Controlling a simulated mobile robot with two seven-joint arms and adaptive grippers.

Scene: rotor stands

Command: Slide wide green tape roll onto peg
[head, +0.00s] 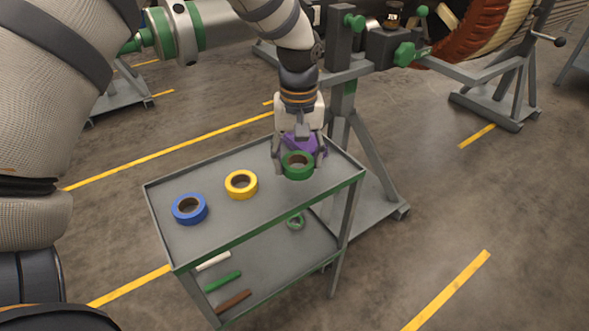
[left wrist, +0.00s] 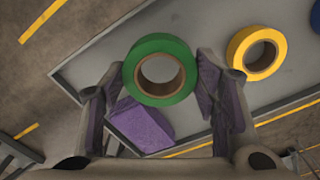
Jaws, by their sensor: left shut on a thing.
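The wide green tape roll (head: 299,172) is at the right end of the cart's top shelf, with its brown core facing up. It also shows in the left wrist view (left wrist: 181,91). My left gripper (head: 298,164) points down and is shut on the roll, one finger on each side. I cannot tell whether the roll touches the shelf. A purple block (left wrist: 141,124) lies just behind the roll, and it also shows in the head view (head: 303,141). I cannot make out a peg for certain. My right gripper is not in view.
A yellow roll (head: 231,191) and a blue roll (head: 176,211) lie left on the grey cart (head: 255,240). The lower shelf holds a narrow green roll (head: 295,222) and several rods. A grey stand with green knobs (head: 355,21) rises behind the cart.

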